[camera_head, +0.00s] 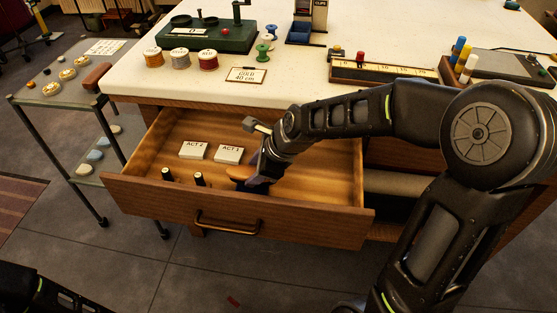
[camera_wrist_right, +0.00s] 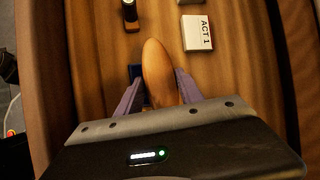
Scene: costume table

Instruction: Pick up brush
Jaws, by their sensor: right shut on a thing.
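In the right wrist view the brush (camera_wrist_right: 157,66) points away from the palm, between the two purple-grey fingers. My right gripper (camera_wrist_right: 158,92) is shut on it. In the head view this gripper (camera_head: 257,178) reaches down into the drawer, partly hidden by its own wrist. A dark blue part shows beside the brush; I cannot tell whether it is bristles. My left gripper is out of view.
Two cards, ACT 2 (camera_head: 194,150) and ACT 1 (camera_head: 229,154), lie behind the brush. Two small dark-topped items (camera_head: 199,179) are to its left. The drawer front (camera_head: 300,220) stands close by. Thread spools (camera_head: 208,60) and a GOLD card (camera_head: 246,75) are on the tabletop above.

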